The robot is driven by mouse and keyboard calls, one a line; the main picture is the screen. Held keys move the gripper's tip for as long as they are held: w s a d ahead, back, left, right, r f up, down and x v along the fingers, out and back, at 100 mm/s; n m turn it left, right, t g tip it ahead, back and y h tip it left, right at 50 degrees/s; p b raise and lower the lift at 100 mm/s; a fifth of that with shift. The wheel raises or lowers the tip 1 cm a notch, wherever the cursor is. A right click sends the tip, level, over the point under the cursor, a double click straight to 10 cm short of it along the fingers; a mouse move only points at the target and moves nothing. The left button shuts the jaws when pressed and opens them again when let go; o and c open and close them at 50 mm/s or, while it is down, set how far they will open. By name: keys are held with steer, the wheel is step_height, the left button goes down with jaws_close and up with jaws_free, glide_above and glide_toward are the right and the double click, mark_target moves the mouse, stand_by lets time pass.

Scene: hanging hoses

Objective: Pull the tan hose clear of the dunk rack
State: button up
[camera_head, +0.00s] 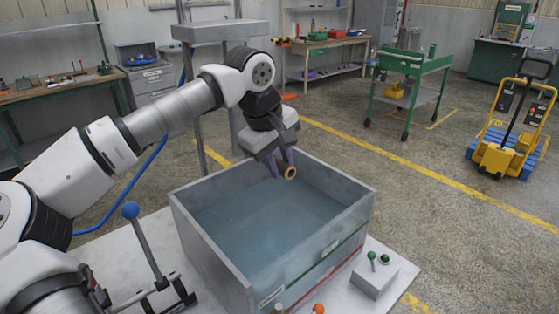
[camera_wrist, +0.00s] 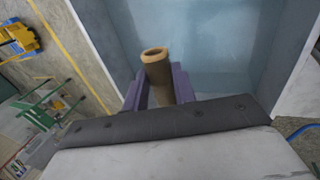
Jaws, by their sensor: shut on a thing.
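The tan hose (camera_head: 290,172) shows as a short tube with an open round end, over the back part of the water tank (camera_head: 205,237). My gripper (camera_head: 280,165) is shut on the hose, with its purple fingers on either side of it. In the wrist view the hose (camera_wrist: 157,68) stands between the two fingers, its open end pointing away from the palm. The rest of the hose is hidden behind my gripper. The dunk rack (camera_head: 220,31) appears to be the grey metal frame behind the tank, partly covered by my arm.
A blue-knobbed lever (camera_head: 130,211) stands left of the tank. A small box with green buttons (camera_head: 374,278) is at its front right. A blue hose (camera_head: 135,184) runs behind my arm. A green cart (camera_head: 412,66) and a yellow pallet truck (camera_head: 510,125) stand farther back. The floor right of the tank is clear.

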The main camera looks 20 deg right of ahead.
steer(key=shift+s+d+b, duration=0.25)
steer(key=shift+s+b, duration=0.05)
steer(key=shift+s, duration=0.45)
stand_by(0.6)
steer(key=shift+s+d+b, duration=0.2)
steer(key=shift+s+d, duration=0.05)
steer(key=shift+s, duration=0.5)
steer(key=shift+s+d+b, duration=0.25)
steer(key=shift+s+d, duration=0.05)
steer(key=shift+s, duration=0.4)
steer(key=shift+s+d+b, duration=0.2)
steer(key=shift+s+d, duration=0.05)
steer(key=shift+s, duration=0.5)
steer(key=shift+s+d+r+p, duration=0.25)
steer(key=shift+s+r+p, duration=0.15)
steer(key=shift+s+r, duration=0.35)
steer(key=shift+s+d+r+p, duration=0.25)
steer(key=shift+s+r+p, duration=0.1)
steer(key=shift+s+r, duration=0.35)
